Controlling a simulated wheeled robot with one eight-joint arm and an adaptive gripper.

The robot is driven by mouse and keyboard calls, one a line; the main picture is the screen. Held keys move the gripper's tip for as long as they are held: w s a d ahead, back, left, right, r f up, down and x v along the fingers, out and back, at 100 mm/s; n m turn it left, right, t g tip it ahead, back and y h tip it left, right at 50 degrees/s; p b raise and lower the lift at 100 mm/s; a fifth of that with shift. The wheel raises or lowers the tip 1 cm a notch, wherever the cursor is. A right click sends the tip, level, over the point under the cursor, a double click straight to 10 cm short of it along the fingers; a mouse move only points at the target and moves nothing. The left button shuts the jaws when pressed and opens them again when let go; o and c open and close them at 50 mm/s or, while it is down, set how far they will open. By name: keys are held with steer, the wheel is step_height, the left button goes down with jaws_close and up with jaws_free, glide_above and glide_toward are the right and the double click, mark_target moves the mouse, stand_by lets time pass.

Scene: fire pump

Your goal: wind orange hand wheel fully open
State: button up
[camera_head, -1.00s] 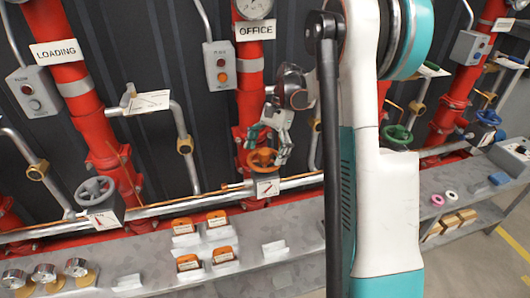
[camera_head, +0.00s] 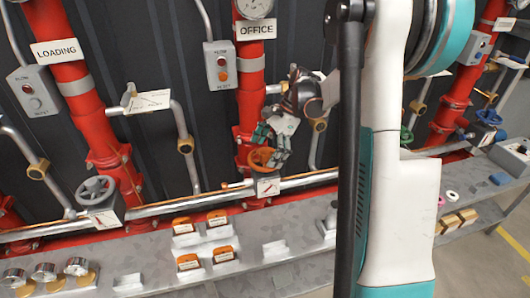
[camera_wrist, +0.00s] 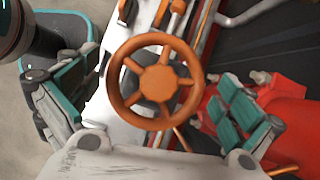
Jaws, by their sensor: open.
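The orange hand wheel (camera_head: 263,158) sits on the valve at the foot of the red OFFICE pipe. In the wrist view the wheel (camera_wrist: 154,82) faces the camera, its rim and spokes fully visible. My gripper (camera_head: 268,146) is at the wheel in the head view, partly covering its rim. In the wrist view my gripper (camera_wrist: 148,112) is open, with one teal-padded finger left of the wheel and the other right of it. The fingers look apart from the rim; I cannot tell their exact depth relative to it.
The red OFFICE pipe (camera_head: 250,105) stands close behind my gripper. A grey hand wheel (camera_head: 95,190) is at the left on the LOADING pipe. A grey bench (camera_head: 150,265) with orange-topped blocks (camera_head: 190,262) runs in front. My arm hides part of the right side.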

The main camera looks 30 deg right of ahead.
steer(key=m+t, duration=0.2)
steer(key=m, duration=0.2)
steer(key=shift+h, duration=0.4)
steer(key=m+t+h, duration=0.1)
steer(key=m, duration=0.1)
steer(key=m+t, duration=0.1)
steer(key=m, duration=0.2)
steer(key=shift+m+h, duration=0.3)
steer(key=shift+h, duration=0.1)
steer(key=m+t+h, duration=0.1)
steer(key=m+h, duration=0.1)
steer(key=m, duration=0.2)
steer(key=shift+s+a, duration=0.1)
steer(key=m+h, duration=0.1)
steer(key=m, duration=0.1)
steer(key=m+h, duration=0.1)
steer(key=m, duration=0.2)
steer(key=shift+h, duration=0.3)
steer(key=c, duration=1.1)
steer(key=n+y, duration=0.1)
steer(key=n, duration=0.1)
steer(key=n+y, duration=0.2)
steer(key=n, duration=0.1)
steer(key=shift+d+n, duration=0.2)
steer(key=shift+n, duration=0.1)
steer(key=shift+n+g+y, duration=0.3)
steer(key=shift+n+y, duration=0.3)
steer(key=shift+n, duration=0.5)
